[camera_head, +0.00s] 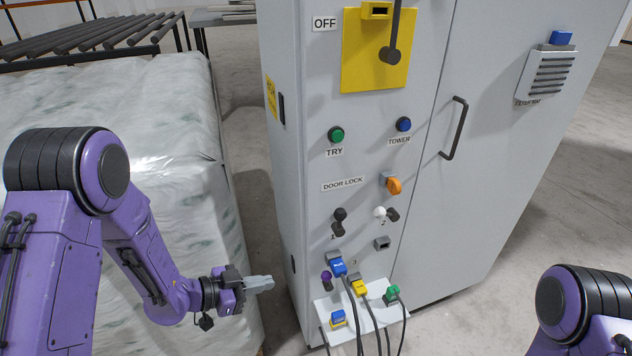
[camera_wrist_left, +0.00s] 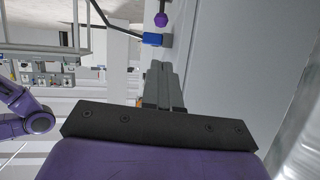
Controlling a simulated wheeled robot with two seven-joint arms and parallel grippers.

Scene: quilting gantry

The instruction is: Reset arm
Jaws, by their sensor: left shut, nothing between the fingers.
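My left gripper (camera_head: 262,283) is shut and empty in the head view, held at the left of the grey cabinet's lower front. Its closed fingers also show in the left wrist view (camera_wrist_left: 163,85), pointing toward a blue plug and a purple knob. My left arm is purple and reaches in from the left, bent downward. My right arm shows only as a purple and black link at the lower right of the head view; its gripper is out of frame.
The grey cabinet (camera_head: 300,180) carries a yellow switch plate (camera_head: 375,50), an orange knob (camera_head: 394,186), and blue (camera_head: 338,266), yellow (camera_head: 359,287) and green (camera_head: 392,293) cabled plugs. A wrapped pallet load (camera_head: 180,120) stands left. A roller conveyor (camera_head: 95,38) is behind.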

